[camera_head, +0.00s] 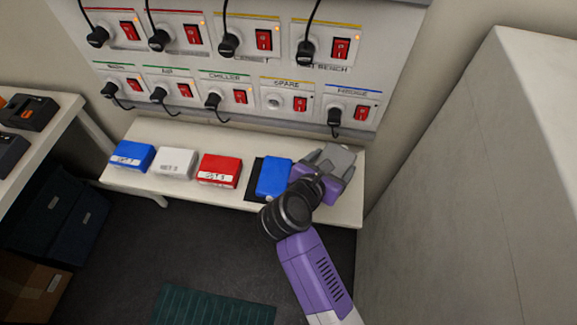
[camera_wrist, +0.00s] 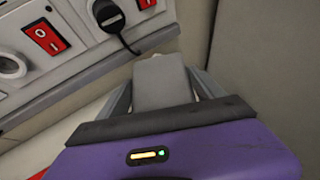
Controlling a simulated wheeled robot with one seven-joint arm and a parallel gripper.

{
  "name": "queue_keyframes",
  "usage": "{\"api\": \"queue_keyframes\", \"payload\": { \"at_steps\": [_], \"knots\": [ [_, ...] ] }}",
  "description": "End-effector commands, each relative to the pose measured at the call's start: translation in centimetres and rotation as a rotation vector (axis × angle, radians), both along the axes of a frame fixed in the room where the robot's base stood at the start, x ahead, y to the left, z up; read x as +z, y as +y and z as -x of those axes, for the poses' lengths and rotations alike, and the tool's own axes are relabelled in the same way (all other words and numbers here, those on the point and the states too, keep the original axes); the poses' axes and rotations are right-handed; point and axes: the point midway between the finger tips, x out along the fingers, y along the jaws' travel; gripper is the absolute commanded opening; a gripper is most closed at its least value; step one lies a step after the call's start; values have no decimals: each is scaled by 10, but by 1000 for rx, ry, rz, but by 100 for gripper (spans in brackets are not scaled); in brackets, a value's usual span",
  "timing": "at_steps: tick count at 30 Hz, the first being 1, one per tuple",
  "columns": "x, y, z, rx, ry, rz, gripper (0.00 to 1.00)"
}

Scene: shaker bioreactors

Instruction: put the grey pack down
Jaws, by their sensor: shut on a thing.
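My gripper (camera_head: 329,163) is over the right end of the narrow white shelf (camera_head: 235,200), below the switch panel. It is shut on the grey pack (camera_head: 338,155), which lies between its two fingers. In the wrist view the pack (camera_wrist: 160,83) is a plain grey block with a finger along each side. My purple wrist hides part of the pack and the shelf under it. I cannot tell whether the pack touches the shelf.
A blue pack (camera_head: 273,177) on a black mat (camera_head: 255,184) is just left of my gripper. Red (camera_head: 219,170), pale (camera_head: 175,163) and blue (camera_head: 132,155) labelled packs stand farther left. The panel (camera_head: 255,75) has hanging plugs and cords. A tall pale block (camera_head: 480,180) is at right.

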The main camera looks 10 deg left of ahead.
Motion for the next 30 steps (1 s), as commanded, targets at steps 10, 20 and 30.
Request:
{"api": "queue_keyframes", "payload": {
  "at_steps": [10,20,30],
  "knots": [
    [-47,0,1,1,1,3,22],
    [-83,0,1,2,2,3,22],
    [-100,0,0,3,-1,-1,22]
  ]
}}
